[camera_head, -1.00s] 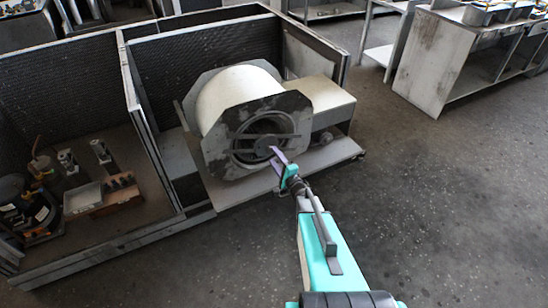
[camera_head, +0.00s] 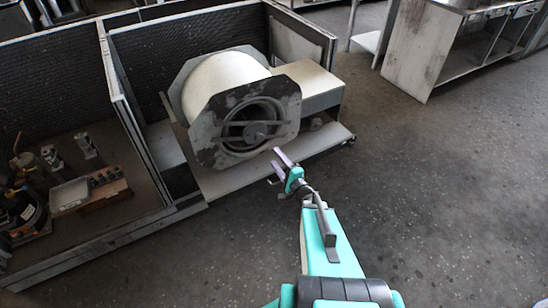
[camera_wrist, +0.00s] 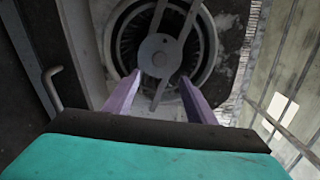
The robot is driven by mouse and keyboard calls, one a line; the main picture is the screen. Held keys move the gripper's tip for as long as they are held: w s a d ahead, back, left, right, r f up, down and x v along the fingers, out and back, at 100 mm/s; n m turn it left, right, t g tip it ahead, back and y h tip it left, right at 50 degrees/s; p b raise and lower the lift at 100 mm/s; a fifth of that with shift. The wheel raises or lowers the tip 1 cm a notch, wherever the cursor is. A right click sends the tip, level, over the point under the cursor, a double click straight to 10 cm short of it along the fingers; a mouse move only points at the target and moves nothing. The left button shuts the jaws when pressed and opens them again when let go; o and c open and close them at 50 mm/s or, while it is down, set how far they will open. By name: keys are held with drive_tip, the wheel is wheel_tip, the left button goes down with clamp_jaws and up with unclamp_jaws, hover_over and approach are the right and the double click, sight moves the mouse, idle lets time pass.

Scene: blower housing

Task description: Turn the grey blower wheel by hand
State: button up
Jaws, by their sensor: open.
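The blower housing (camera_head: 213,82) is a pale drum with dark, worn end plates. Its round front opening holds the grey blower wheel (camera_head: 269,110), with a crossbar and round hub in front. In the wrist view the wheel (camera_wrist: 203,46) is a ring with dark vanes, partly hidden by the hub (camera_wrist: 160,55) and bar. My gripper (camera_head: 275,159) is open and empty, just right of and below the opening in the head view. In the wrist view its purple fingers (camera_wrist: 160,80) point at the opening, one tip on each side below the hub. No contact is visible.
The housing stands on a pale base plate (camera_head: 240,182) inside a low-walled metal cabinet (camera_head: 105,70). A box (camera_head: 310,85) sits behind the housing at right. Parts and a wooden block (camera_head: 108,190) lie in the left bay. The floor at right is open.

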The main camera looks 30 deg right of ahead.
drive_tip(key=shift+s, duration=0.6)
